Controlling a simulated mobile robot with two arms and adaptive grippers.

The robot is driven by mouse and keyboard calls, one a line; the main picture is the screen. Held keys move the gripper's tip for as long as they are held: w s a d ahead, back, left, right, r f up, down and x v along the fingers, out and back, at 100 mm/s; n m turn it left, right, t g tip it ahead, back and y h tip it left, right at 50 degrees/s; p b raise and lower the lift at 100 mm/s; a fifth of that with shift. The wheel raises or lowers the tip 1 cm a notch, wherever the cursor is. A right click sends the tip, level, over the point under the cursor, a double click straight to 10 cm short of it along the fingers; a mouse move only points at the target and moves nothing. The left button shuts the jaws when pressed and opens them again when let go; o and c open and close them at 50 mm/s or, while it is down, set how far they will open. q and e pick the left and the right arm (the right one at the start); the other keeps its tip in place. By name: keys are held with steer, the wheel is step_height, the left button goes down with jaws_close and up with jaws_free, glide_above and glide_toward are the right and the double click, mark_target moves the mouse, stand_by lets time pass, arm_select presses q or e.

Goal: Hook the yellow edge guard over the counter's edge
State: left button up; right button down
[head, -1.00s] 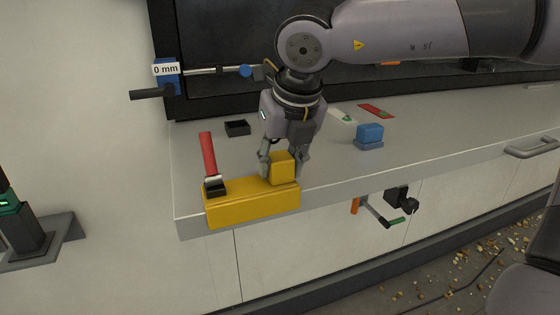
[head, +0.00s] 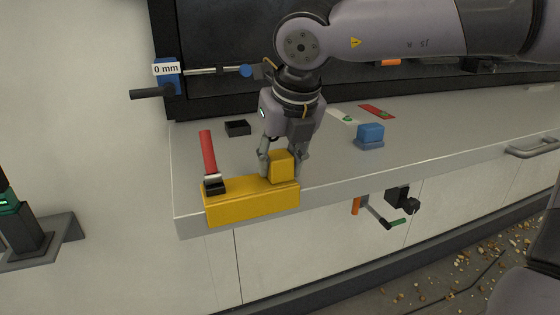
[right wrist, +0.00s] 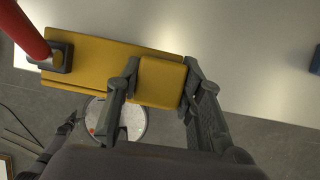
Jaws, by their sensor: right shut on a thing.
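The yellow edge guard (head: 250,205) lies along the front edge of the grey counter (head: 420,140), near its left corner. Its front face hangs down in front of the edge in the head view. Whether it sits flush on the edge I cannot tell. My right gripper (head: 283,170) is shut on the guard's raised yellow block, one finger on each side. In the right wrist view the guard (right wrist: 105,62) reaches left from between the fingers (right wrist: 158,82), partly over the counter and partly over the floor. My left gripper is not in view.
A red-handled tool (head: 208,155) stands at the guard's left end, seeming to touch it. A small black tray (head: 237,128), a blue block (head: 370,133) and a red card (head: 376,111) are on the counter. A crank (head: 382,215) juts from the front below.

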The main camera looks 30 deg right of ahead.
steer(key=c, duration=1)
jaws_free()
